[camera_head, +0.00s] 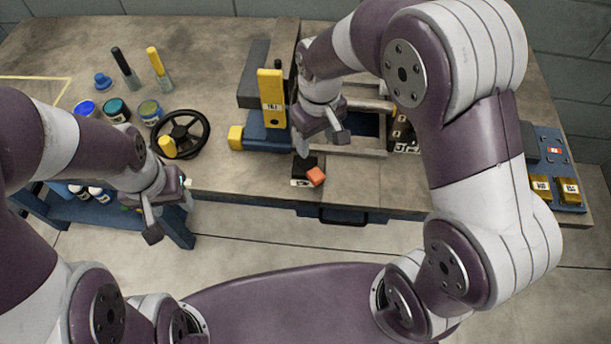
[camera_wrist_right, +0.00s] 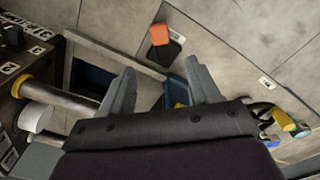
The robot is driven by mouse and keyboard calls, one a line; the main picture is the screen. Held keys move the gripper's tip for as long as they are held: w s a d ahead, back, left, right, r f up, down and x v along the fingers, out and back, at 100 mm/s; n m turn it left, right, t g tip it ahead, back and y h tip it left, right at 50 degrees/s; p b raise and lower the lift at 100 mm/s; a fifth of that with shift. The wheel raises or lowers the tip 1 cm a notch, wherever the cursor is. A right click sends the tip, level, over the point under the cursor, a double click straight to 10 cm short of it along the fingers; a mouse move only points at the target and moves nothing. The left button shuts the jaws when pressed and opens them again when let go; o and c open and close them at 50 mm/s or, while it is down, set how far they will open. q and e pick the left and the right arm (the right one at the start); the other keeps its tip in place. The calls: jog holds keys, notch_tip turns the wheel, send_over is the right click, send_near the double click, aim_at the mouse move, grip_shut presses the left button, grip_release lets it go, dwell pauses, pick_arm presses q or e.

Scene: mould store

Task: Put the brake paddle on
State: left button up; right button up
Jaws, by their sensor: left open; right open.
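The brake paddle, as I take it, is a small orange-red lever (camera_head: 316,177) on a black box (camera_head: 305,166) with a white label at the bench's front edge. In the right wrist view the orange lever (camera_wrist_right: 159,34) and its black box lie beyond my fingertips, roughly in line with the gap between them. My right gripper (camera_head: 320,140) is open and empty, above and behind the box, apart from it. Its two fingers also show spread in the right wrist view (camera_wrist_right: 160,85). My left gripper (camera_head: 168,215) is open and empty in front of the bench's left part.
A blue and grey clamp fixture with a yellow upright (camera_head: 272,96) stands behind the box, with metal rails to its right. A black handwheel (camera_head: 181,133), paint pots (camera_head: 116,110) and two brushes are at left. A blue panel (camera_head: 553,165) is at right.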

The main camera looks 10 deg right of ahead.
aim_at(315, 173)
notch_tip(315, 173, down, 13)
jog(key=shift+r+b, duration=0.2)
jog(key=shift+b, duration=0.5)
jog(key=c, duration=1.1)
